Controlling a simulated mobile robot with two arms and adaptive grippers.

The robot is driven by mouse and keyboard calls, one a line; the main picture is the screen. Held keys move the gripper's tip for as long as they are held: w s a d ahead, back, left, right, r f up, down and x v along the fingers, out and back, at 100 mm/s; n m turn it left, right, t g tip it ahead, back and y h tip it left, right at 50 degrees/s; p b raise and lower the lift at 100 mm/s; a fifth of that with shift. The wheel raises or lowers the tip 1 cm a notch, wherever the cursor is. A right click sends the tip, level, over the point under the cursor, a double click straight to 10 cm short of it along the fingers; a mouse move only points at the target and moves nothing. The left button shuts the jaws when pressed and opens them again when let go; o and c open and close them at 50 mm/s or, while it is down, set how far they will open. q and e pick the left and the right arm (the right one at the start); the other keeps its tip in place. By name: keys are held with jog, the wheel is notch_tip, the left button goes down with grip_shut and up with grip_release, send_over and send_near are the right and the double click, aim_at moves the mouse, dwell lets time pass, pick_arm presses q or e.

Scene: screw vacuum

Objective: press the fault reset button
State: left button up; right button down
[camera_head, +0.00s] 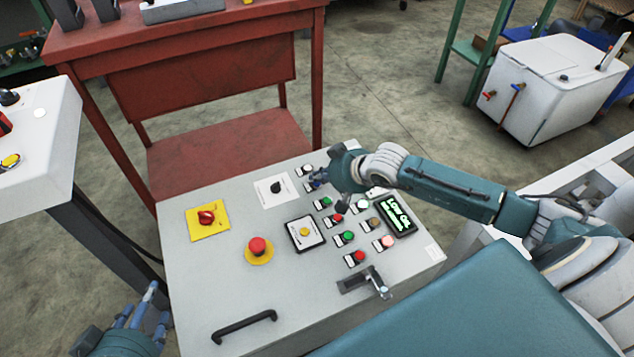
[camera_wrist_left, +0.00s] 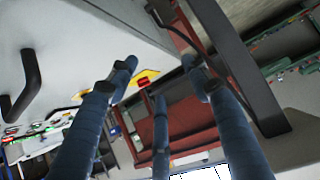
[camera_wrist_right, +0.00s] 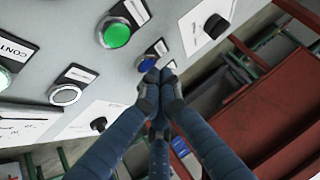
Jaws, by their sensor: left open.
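The control panel (camera_head: 190,285) carries several coloured buttons. A blue button (camera_wrist_right: 146,63) sits right by the fingertips of my right gripper (camera_wrist_right: 160,82) in the right wrist view; its label is too small to read. Whether the fingertips touch it, I cannot tell. My right gripper (camera_head: 318,182) is over the panel's upper part in the head view, its fingers together and empty, hiding some of the panel there. My left gripper (camera_head: 146,300) is low at the left, beside the panel, with fingers spread and empty; they also show in the left wrist view (camera_wrist_left: 160,78).
A green button (camera_wrist_right: 117,35) and a pale button (camera_wrist_right: 65,95) are close by. The panel also has a red mushroom button (camera_head: 257,246), a red rotary switch (camera_head: 206,217), a lit display (camera_head: 399,213) and a black handle (camera_head: 244,327). A red table (camera_head: 205,85) stands behind.

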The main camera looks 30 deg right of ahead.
aim_at(319, 184)
pick_arm(q)
jog(key=shift+w+d+r+t+h+b, duration=0.15)
jog(key=shift+w+d+r+t, duration=0.2)
jog(key=shift+w+r, duration=0.3)
jog(key=shift+w+d+r+t+h+b, duration=0.15)
jog(key=shift+w+r+t, duration=0.3)
jog(key=shift+r, duration=0.35)
jog(key=shift+w+d+r+t+h+b, duration=0.1)
jog(key=shift+w+d+r+t+b, duration=0.1)
jog(key=shift+w+r+t, duration=0.35)
pick_arm(e)
jog(key=shift+f, duration=0.4)
dwell(2.0)
jog(key=shift+r, duration=0.45)
jog(key=shift+r+p, duration=0.4)
pick_arm(q)
jog(key=s+f+g, duration=0.1)
jog(key=s+a+f+g, duration=0.1)
jog(key=f, duration=0.1)
jog(key=shift+s+a+y, duration=0.15)
jog(key=shift+y, duration=0.25)
pick_arm(e)
jog(key=shift+r, duration=0.15)
